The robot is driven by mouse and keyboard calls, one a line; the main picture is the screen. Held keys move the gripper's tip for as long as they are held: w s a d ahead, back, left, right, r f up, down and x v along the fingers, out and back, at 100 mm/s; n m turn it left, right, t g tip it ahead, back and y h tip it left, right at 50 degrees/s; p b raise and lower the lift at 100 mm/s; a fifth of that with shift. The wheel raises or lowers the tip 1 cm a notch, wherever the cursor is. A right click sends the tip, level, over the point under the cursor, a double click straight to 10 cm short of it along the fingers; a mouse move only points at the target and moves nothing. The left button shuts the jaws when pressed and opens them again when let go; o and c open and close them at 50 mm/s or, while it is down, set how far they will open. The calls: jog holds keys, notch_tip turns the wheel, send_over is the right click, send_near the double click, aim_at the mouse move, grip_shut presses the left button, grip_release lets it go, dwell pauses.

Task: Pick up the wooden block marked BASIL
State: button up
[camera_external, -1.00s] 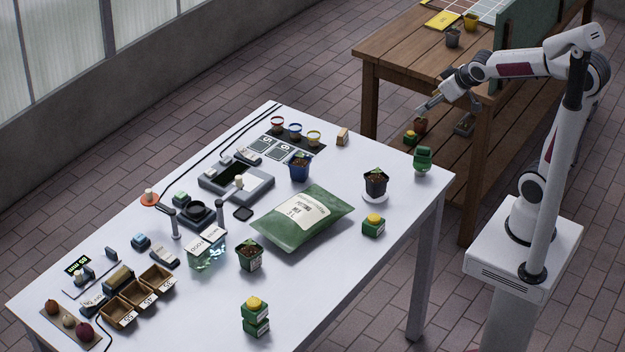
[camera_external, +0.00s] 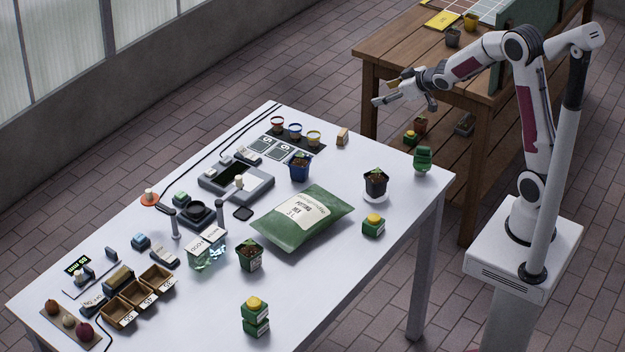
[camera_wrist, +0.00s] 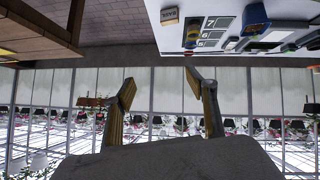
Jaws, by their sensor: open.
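The wooden block marked BASIL (camera_external: 342,137) is small and tan and stands near the far right edge of the white table. In the wrist view the block (camera_wrist: 169,16) shows near the top, with a dark-lettered label. My gripper (camera_external: 384,93) is in the air above and to the right of the block, beyond the table's far edge. In the wrist view my gripper (camera_wrist: 160,88) has its two fingers spread wide with nothing between them. The block is well apart from the fingers.
The white table (camera_external: 385,267) holds a dark mat with several small cups, a blue pot (camera_external: 299,170), a green potting mix bag (camera_external: 302,219) and a green bottle-like item (camera_external: 423,160). A wooden bench (camera_external: 395,55) stands behind. The floor between them is clear.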

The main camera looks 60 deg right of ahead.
jog(key=w+d+f+n+t+y, duration=0.1)
jog(key=w+d+f+y, duration=0.1)
jog(key=w+f, duration=0.6)
jog(key=t+y, duration=0.1)
jog(key=y, duration=0.1)
send_near(343, 132)
jog(key=shift+x, duration=0.95)
jog(key=shift+f+n+t+y, duration=0.3)
jog(key=shift+f+y, duration=0.1)
jog(key=shift+f, duration=0.3)
jog(key=shift+w, duration=0.15)
jog(key=shift+x, duration=1.15)
jog(key=shift+w, duration=0.1)
jog(key=shift+r+x, duration=0.15)
jog(key=shift+x, duration=0.6)
jog(key=shift+r+x, duration=0.15)
jog(key=shift+x, duration=0.6)
jog(key=shift+d+x, duration=0.25)
jog(key=shift+x, duration=0.85)
